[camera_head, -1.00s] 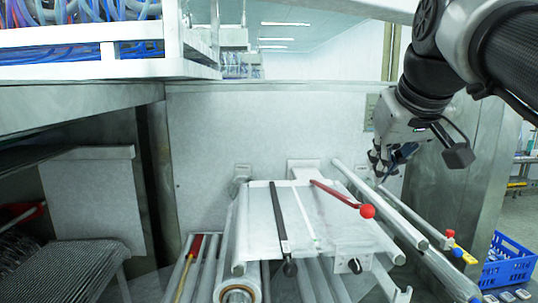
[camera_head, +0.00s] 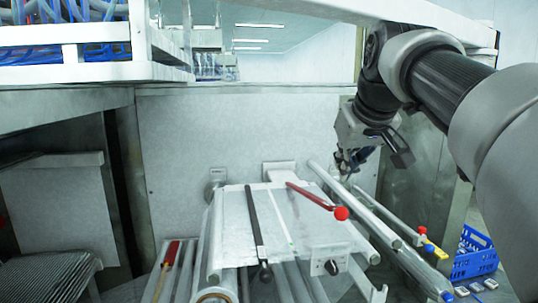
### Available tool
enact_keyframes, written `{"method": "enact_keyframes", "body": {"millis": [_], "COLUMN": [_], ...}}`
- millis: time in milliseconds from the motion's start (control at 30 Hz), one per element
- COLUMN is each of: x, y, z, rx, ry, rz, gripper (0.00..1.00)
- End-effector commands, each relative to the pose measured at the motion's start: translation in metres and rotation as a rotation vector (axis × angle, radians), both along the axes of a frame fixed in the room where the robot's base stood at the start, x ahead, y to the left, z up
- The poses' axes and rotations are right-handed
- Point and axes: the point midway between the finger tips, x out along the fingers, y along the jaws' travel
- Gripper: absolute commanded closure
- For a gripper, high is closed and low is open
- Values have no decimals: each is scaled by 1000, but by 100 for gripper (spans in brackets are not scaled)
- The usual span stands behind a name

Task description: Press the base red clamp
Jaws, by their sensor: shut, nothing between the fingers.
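A red clamp lever (camera_head: 312,196) with a round red ball knob (camera_head: 341,213) lies across the right part of a pale plate (camera_head: 228,207). A black lever (camera_head: 256,222) with a dark knob lies on the same plate, left of the red one. My gripper (camera_head: 343,170) hangs at the end of my arm, behind and above the red knob in the picture, near the upper end of a metal roller. It appears apart from the red lever. Its fingers are small and partly dark against the wall, with nothing seen between them.
Metal rollers (camera_head: 375,222) run along the plate's right side, with small red and yellow parts (camera_head: 428,247) beyond. A blue crate (camera_head: 474,256) stands at the right. A red-handled tool (camera_head: 171,254) lies at left. A pale wall (camera_head: 180,150) stands behind.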

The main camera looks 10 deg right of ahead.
Motion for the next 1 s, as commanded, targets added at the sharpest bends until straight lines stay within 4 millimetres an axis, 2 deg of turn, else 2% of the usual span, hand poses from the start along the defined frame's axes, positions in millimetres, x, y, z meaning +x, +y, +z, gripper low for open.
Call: {"method": "enact_keyframes", "body": {"millis": [33,167,300,400,1000], "x": [7,25,23,22,20], "y": [0,-3,-5,-7,-8], "z": [-11,-31,-52,-61,-75], "rx": [1,1,1,0,0], "ry": [4,4,2,0,-8], "rz": [1,1,-1,-1,-1], "gripper": [100,100,100,100,100]}}
